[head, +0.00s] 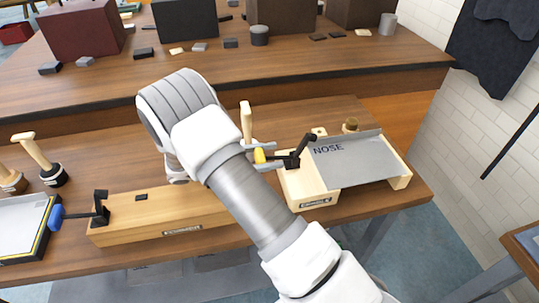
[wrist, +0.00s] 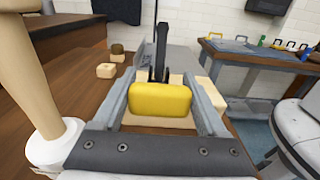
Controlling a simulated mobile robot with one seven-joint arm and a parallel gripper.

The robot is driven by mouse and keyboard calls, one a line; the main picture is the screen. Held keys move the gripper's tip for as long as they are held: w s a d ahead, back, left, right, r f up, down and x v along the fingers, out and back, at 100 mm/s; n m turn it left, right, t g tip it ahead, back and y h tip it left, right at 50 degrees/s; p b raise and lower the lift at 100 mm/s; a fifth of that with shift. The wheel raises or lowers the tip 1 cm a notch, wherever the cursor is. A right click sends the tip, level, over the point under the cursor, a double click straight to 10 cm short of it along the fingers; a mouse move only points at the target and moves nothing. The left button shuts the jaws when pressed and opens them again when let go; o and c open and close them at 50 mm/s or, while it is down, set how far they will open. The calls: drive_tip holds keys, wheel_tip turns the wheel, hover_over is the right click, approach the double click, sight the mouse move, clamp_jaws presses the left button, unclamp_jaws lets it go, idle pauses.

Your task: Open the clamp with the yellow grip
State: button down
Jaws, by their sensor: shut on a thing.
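The clamp (head: 295,159) has a black lever and a yellow grip (head: 260,156). It sits at the left end of a light wooden fixture (head: 310,187) that carries a grey plate marked NOSE (head: 358,160). In the wrist view the yellow grip (wrist: 160,101) lies crosswise between the two fingers of my gripper (wrist: 160,108), with the black lever (wrist: 160,55) behind it. My gripper (head: 266,156) is shut on the yellow grip, its fingers on either side. My arm hides part of the fixture's left side in the head view.
A second clamp with a blue grip (head: 57,214) is on a long wooden block (head: 150,217) at left. A wooden-handled tool (wrist: 35,90) stands close left of my gripper in the wrist view. A round wooden knob (head: 350,125) is behind the plate. A brick wall (head: 470,150) is at right.

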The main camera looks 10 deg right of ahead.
drive_tip(key=shift+f, duration=0.1)
idle(0.3)
unclamp_jaws()
drive_tip(key=a, duration=1.2)
